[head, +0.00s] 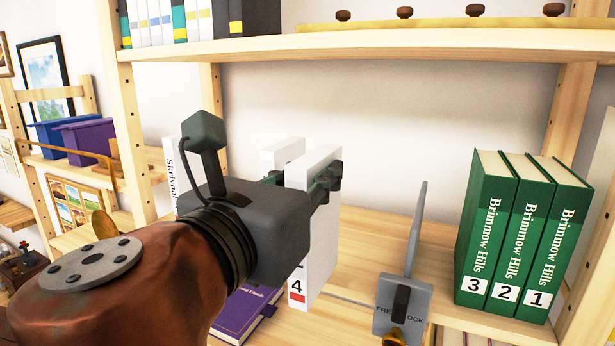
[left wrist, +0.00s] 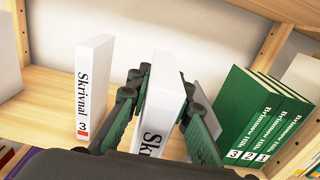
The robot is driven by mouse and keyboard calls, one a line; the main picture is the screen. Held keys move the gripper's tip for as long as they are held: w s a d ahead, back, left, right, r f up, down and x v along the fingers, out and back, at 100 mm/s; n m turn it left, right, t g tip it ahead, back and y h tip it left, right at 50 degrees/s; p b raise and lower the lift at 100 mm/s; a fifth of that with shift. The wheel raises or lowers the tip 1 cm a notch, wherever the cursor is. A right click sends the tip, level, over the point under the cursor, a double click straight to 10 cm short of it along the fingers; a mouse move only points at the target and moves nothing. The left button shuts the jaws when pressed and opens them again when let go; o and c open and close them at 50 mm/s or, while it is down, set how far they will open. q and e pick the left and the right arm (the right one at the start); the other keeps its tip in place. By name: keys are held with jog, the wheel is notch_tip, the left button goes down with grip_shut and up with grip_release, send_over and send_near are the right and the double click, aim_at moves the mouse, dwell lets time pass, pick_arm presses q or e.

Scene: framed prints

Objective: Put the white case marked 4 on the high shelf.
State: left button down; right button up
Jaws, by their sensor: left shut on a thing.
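The white case marked 4 (head: 322,240) is upright between the fingers of my left gripper (head: 308,180), its lower end overlapping the middle shelf's front in the head view. In the left wrist view, the green-grey fingers of my left gripper (left wrist: 160,105) are closed on both sides of this case (left wrist: 163,82). Whether its bottom touches the shelf, I cannot tell. The high shelf (head: 400,42) runs across the top of the head view, above my gripper. My right gripper is not in view.
A white case marked 3 (left wrist: 92,85) stands left of my gripper. Green books (head: 525,235) stand on the middle shelf at right, near a grey lever stand (head: 403,300). Above are upright volumes (head: 165,22) and a knobbed rail (head: 440,22). A purple book (head: 240,315) lies below.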

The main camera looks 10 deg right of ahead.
pick_arm(q)
jog(key=f+x, duration=0.2)
jog(key=x, duration=0.9)
jog(key=shift+w+d+b, duration=0.2)
jog(key=shift+w+b, duration=0.1)
jog(key=shift+w, duration=0.05)
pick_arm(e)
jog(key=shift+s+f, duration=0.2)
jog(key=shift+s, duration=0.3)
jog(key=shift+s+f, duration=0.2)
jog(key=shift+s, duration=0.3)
pick_arm(q)
jog(key=c, duration=1.7)
grip_release()
jog(key=shift+o, duration=0.2)
jog(key=v, duration=1.2)
